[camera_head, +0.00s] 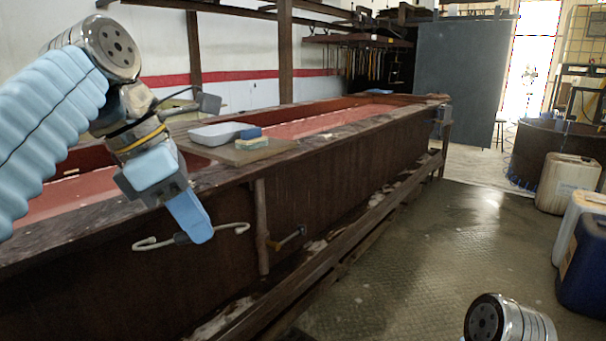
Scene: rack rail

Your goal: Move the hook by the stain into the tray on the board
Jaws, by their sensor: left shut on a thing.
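My left gripper (193,228) is shut on a pale S-shaped hook (233,228) with a dark middle part. It holds the hook roughly level in front of the long vat's dark side, below the rim. The fingers cover part of the hook's middle. The white tray (213,135) sits on a flat board (226,156) across the vat's rim, up and to the right of the gripper. I cannot make out a distinct stain. My right gripper is out of view; only a metal part of my right arm shows at the bottom right.
A blue block (251,133) and a sponge (252,144) are on the board beside the tray. The vat (350,157) holds reddish liquid. A brass-ended fitting (288,239) projects from its side. Jerrycans (567,184) stand at right; the middle floor is clear.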

